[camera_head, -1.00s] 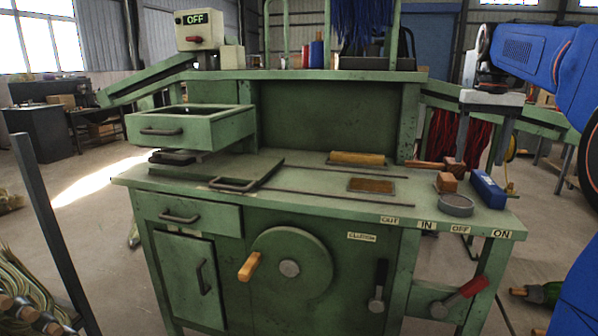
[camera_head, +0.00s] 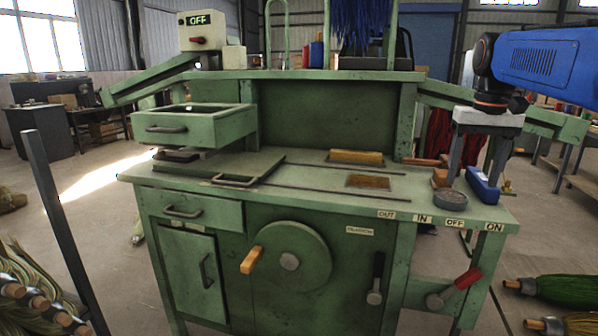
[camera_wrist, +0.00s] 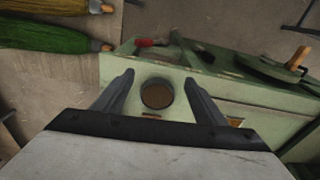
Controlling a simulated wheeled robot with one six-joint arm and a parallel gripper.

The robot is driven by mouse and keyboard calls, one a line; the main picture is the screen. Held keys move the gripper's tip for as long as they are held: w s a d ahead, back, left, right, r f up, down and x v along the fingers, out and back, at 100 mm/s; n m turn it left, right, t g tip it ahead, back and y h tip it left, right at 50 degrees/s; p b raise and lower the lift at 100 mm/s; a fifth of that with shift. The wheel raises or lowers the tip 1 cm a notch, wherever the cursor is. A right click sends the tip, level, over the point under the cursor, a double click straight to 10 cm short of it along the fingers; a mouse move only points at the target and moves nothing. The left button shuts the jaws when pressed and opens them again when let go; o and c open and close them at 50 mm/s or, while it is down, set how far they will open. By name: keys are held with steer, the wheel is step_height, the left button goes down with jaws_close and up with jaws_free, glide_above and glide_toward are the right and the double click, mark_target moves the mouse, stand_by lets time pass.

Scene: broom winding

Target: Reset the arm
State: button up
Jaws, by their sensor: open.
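My gripper (camera_head: 472,180) hangs at the right of the head view, at the end of my blue arm. Its two dark fingers point down and stand apart, with nothing seen between them. It appears above the right end of the green workbench (camera_head: 300,201). In the wrist view the open fingers (camera_wrist: 159,78) frame a round dark tin (camera_wrist: 157,95) on the bench top, with clear space between fingers and tin. The tin also shows in the head view (camera_head: 452,200), below and left of the gripper.
A blue block (camera_head: 484,190) lies behind the fingers, partly hidden by them. An open green drawer box (camera_head: 190,128) sits at the bench's left. A dark post (camera_head: 62,225) stands at the left.

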steer(key=s+a+f+n+t, duration=0.1)
steer(key=s+a+f, duration=0.4)
steer(key=s+f, duration=0.7)
steer(key=s+a+f+n+t, duration=0.1)
steer(key=s+a+f, duration=0.4)
steer(key=s+f, duration=0.7)
steer(key=shift+a+f+t, duration=0.4)
steer(key=shift+t, duration=0.5)
